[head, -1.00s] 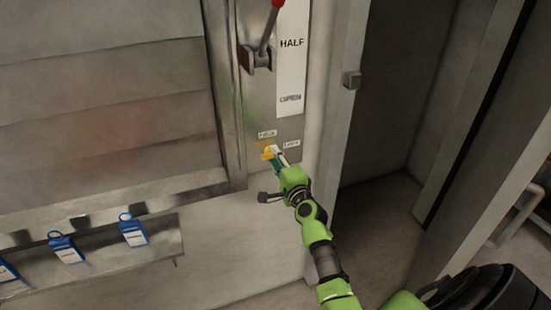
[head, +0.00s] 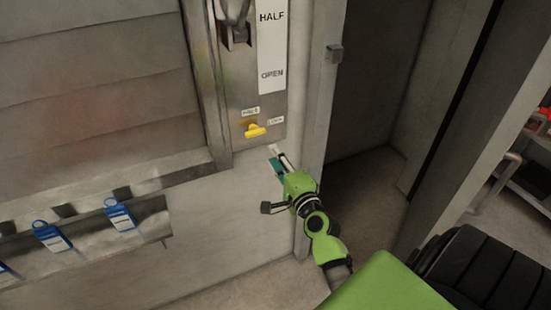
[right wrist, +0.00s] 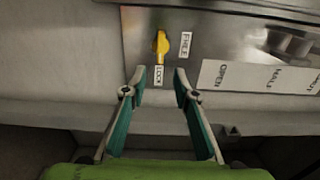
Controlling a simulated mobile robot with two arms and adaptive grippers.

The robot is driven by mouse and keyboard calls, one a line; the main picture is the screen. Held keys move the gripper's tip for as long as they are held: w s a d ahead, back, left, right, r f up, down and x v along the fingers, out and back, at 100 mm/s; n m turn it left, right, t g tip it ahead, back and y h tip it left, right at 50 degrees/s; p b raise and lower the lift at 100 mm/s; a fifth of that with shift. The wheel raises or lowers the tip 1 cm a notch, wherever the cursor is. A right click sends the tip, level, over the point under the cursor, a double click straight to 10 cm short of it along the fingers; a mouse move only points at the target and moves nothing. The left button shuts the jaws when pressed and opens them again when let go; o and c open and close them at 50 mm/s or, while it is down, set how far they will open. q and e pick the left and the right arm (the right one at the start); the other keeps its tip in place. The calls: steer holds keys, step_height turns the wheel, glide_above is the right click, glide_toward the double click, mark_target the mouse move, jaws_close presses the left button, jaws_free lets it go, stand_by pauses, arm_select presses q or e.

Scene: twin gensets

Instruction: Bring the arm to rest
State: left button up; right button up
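My right gripper (head: 273,156) is in front of the wall below the metal panel, just under a yellow knob (head: 255,130). In the right wrist view its two fingers (right wrist: 160,76) stand apart with nothing between the tips. The yellow knob (right wrist: 162,45) lies beyond the fingertips in that view, not touched by them. Small labels, one reading LOCK, sit by the knob. My left gripper is not in view.
A lever mount (head: 235,32) and a white HALF/OPEN scale strip (head: 271,45) are on the panel above. Blue tags (head: 121,215) hang along a ledge (head: 165,240) at the left. A post (head: 322,120) and dark doorway (head: 380,80) stand to the right.

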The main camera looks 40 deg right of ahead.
stand_by(0.5)
steer(key=s+a+f+n+g+y, duration=0.1)
steer(key=s+a+f+n+g, duration=0.3)
steer(key=f, duration=0.8)
steer(key=s+a+f+n+g+y, duration=0.1)
steer(key=s+a+f+n+y, duration=0.3)
steer(key=f, duration=0.8)
steer(key=s+a+f+n+g+h, duration=0.1)
steer(key=s+a+f+n+g, duration=0.15)
steer(key=a+f, duration=0.7)
steer(key=s+f+n+g+y, duration=0.1)
steer(key=s+f+n+g, duration=0.4)
steer(key=s+f, duration=0.95)
steer(key=s+f+n+g, duration=0.2)
steer(key=s+f+n, duration=0.2)
steer(key=s, duration=0.7)
steer(key=s+f+n+g, duration=0.2)
steer(key=s+f+n, duration=0.2)
steer(key=s, duration=0.8)
steer(key=shift+d+f+h, duration=0.3)
steer(key=shift+d+f, duration=0.05)
steer(key=shift+f, duration=0.35)
